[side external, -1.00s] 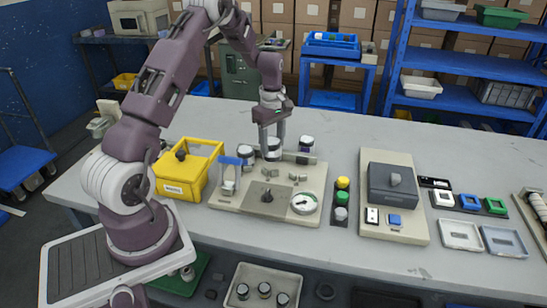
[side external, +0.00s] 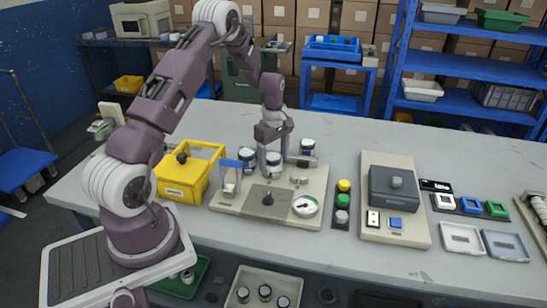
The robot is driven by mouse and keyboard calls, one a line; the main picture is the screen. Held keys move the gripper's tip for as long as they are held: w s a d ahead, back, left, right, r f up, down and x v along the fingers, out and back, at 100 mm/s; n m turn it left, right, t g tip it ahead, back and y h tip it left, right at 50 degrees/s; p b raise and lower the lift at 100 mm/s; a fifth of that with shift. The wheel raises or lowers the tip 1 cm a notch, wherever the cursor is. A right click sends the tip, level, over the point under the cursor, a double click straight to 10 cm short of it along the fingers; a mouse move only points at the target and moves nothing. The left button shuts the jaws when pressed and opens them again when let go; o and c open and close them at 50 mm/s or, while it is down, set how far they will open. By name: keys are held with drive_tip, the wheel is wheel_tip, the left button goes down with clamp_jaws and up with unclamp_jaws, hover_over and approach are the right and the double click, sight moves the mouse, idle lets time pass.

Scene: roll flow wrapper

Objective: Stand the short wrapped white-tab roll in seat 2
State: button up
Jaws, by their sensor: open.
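Three dark rolls with white tops stand along the back of the beige fixture plate (side external: 232,203): a left roll (side external: 247,158), a middle roll (side external: 273,165) and a right roll (side external: 307,146). Which one is the short wrapped white-tab roll, and which place is seat 2, I cannot tell at this size. My gripper (side external: 272,154) points down, open, right at the middle roll. Its fingers show behind and beside that roll's top; whether they touch it is unclear.
A yellow bin (side external: 182,178) stands left of the plate, close to a blue-topped clear stand (side external: 230,176). A round dial (side external: 305,206) and a knob sit at the plate's front. A button strip (side external: 342,202) and a grey-lidded machine (side external: 394,190) stand right. The bench behind is clear.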

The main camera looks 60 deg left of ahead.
wheel_tip(320, 180, up, 13)
drive_tip(key=s+d+r+m+t, duration=0.15)
drive_tip(key=d+r+m, duration=0.25)
drive_tip(key=d+r, duration=0.4)
drive_tip(key=s+d+r+m+t, duration=0.2)
drive_tip(key=s+d+r+m, duration=0.55)
drive_tip(key=s+d, duration=0.25)
drive_tip(key=s+d+m+t, duration=0.1)
drive_tip(key=s+d+m, duration=0.2)
drive_tip(key=s, duration=0.4)
drive_tip(key=s+d+f+m+t, duration=0.1)
drive_tip(key=s+d+m, duration=0.3)
drive_tip(key=s, duration=0.3)
drive_tip(key=shift+d+m, duration=0.2)
drive_tip(key=shift+m, duration=0.65)
drive_tip(key=shift+w, duration=0.1)
drive_tip(key=shift+c, duration=0.2)
